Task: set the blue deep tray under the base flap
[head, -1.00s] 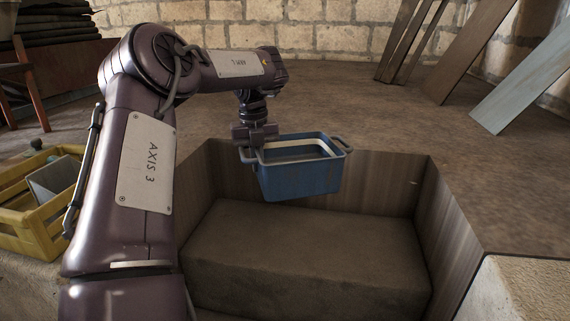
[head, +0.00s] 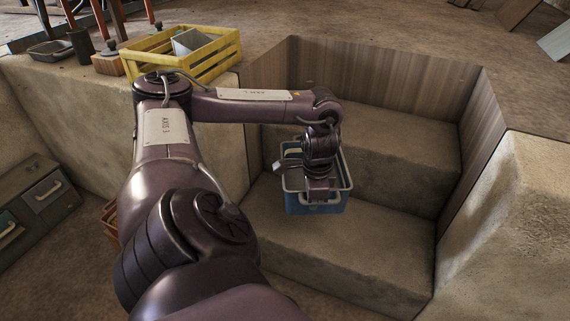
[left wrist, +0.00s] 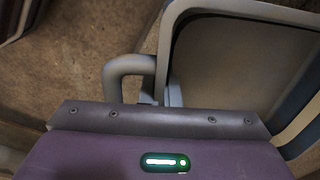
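The blue deep tray (head: 298,205) hangs in the air over the stone steps in the head view, roughly level, with a pale rim and a handle at its end. My left gripper (head: 318,188) is at the tray's near end and carries it; the fingers are hard to make out. In the left wrist view the tray's grey rim (left wrist: 165,45) and a looped handle (left wrist: 128,66) lie just beyond the gripper body. I cannot make out a base flap. My right gripper is not in view.
Stone steps (head: 345,250) with a wooden-walled recess (head: 400,85) lie below and behind the tray. A yellow crate (head: 215,55) stands on the ledge at upper left. A grey-green drawer cabinet (head: 45,195) is at far left. A stone block (head: 515,220) bounds the right.

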